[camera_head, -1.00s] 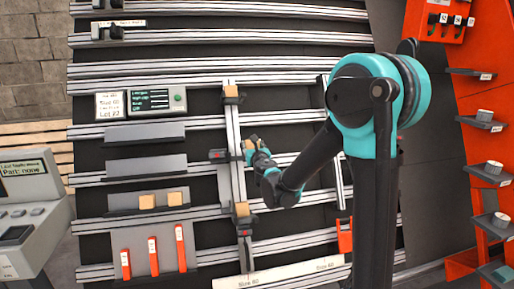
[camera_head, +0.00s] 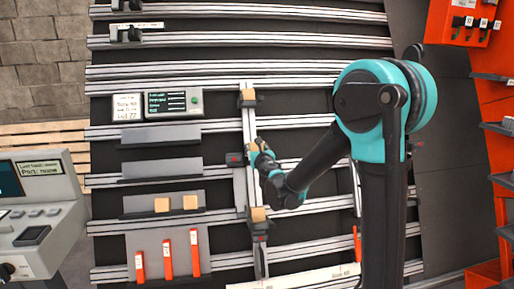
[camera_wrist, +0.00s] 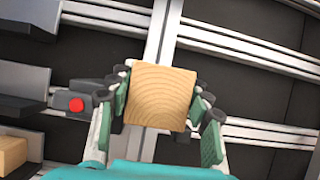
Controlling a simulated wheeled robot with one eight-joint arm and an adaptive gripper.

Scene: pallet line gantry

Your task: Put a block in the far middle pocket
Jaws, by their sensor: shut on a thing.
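My gripper (camera_head: 257,148) is shut on a light wooden block (camera_wrist: 162,95). In the wrist view the block sits squarely between both green-lined fingers, in front of a pale upright rail (camera_head: 251,120). A dark clamp with a red button (camera_wrist: 75,103) is just left of the block; it also shows in the head view (camera_head: 234,158). I cannot tell whether the held block touches the rail or clamp. One block (camera_head: 248,95) sits at the rail's upper holder, and another (camera_head: 258,214) at its lower holder. The part of the rail behind my gripper is hidden.
Two spare blocks (camera_head: 162,204) (camera_head: 190,202) rest on the lowest grey shelf at left. A panel with orange handles (camera_head: 167,258) lies below it. A small display box (camera_head: 170,102) stands upper left, a grey console (camera_head: 40,215) far left, an orange rack (camera_head: 480,30) right.

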